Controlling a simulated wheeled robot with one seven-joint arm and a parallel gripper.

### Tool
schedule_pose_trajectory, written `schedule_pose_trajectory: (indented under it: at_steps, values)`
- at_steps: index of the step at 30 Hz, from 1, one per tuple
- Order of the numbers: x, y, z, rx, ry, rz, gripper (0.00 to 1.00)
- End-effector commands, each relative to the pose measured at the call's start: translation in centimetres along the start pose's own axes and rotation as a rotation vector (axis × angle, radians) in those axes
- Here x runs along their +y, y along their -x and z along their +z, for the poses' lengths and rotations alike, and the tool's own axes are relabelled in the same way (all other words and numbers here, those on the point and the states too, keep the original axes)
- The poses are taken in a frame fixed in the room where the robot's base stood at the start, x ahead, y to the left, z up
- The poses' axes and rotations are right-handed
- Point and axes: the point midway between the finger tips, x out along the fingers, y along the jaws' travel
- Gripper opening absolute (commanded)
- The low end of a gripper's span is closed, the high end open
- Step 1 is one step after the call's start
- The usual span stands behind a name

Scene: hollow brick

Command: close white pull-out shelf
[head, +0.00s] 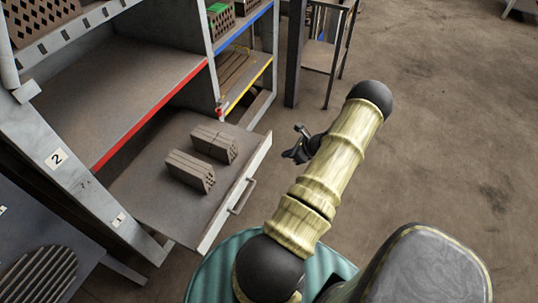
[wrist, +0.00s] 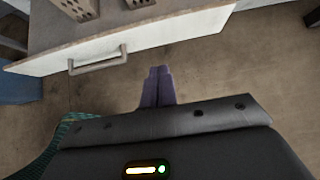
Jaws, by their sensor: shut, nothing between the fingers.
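The white pull-out shelf (head: 212,226) is extended from the bottom of the rack in the head view. Its white front has a bar handle (head: 242,197) facing right. In the wrist view the shelf front (wrist: 152,38) runs across the top, with the handle (wrist: 97,62) left of centre. My gripper (head: 297,153) is beside the front's far end in the head view, apart from the handle. In the wrist view its purple fingers (wrist: 158,72) are together and empty, pointing at the front to the right of the handle. I cannot tell if the tips touch it.
Two groups of hollow bricks (head: 190,170) (head: 214,144) lie on the shelf. The metal rack (head: 95,190) has a red-edged shelf (head: 120,85) above. A dark metal stand (head: 320,55) is behind. Open concrete floor (head: 440,120) lies to the right.

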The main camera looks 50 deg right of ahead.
Motion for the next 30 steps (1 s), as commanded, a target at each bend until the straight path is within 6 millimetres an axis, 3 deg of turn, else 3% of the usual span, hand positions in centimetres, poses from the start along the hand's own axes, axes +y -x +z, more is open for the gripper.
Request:
schedule_pose_trajectory:
  at_steps: [5,20,24,30]
  values:
    - [0.1,-1.7,0.0,-0.002,0.0,0.003,0.0]
    - [0.1,-10.3,0.1,0.0,0.002,0.003,0.0]
    - [0.1,-11.7,1.9,0.0,0.005,0.003,0.0]
    - [0.1,-12.6,2.8,0.001,0.002,0.001,0.0]
